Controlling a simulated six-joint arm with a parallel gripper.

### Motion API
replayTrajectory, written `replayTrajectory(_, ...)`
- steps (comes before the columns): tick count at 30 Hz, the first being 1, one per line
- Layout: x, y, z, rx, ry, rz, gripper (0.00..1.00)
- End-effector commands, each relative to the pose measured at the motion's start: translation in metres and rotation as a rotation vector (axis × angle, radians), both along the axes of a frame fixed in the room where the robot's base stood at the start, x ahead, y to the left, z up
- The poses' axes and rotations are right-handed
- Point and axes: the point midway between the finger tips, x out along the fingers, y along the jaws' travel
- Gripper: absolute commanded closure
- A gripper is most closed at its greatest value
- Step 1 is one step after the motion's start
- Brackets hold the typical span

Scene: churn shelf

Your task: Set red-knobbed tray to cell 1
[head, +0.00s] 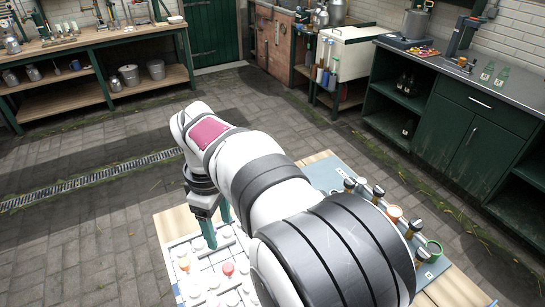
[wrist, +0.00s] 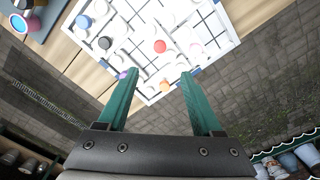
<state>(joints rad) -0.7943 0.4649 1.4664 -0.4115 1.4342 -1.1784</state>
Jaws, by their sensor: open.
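A red knob (head: 228,268) stands on a white piece among several white-knobbed pieces on the white gridded board (head: 172,273). In the wrist view the red knob (wrist: 159,46) is near the middle of the board (wrist: 228,36). Cell numbers are not readable. My gripper (head: 215,226) is over the far edge of the board in the head view, its green fingers pointing down. In the wrist view my gripper (wrist: 158,74) has its two fingers wide apart with nothing held between them. The red knob appears beyond the fingertips, not between them. My arm hides much of the board in the head view.
An orange knob (wrist: 165,86) is near the fingers, and a purple knob (wrist: 122,75) is beside the left finger. A grey mat (head: 324,172) with several dark-topped items is right of my arm.

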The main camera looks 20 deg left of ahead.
Motion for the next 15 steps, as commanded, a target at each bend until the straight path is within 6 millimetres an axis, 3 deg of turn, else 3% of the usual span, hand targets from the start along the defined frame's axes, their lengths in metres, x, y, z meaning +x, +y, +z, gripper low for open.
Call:
replayTrajectory(5, -0.001, 0.002, -0.032, -0.004, 0.003, 0.015, 0.33)
replayTrajectory(15, -0.001, 0.001, -0.129, -0.002, 0.002, 0.010, 0.33)
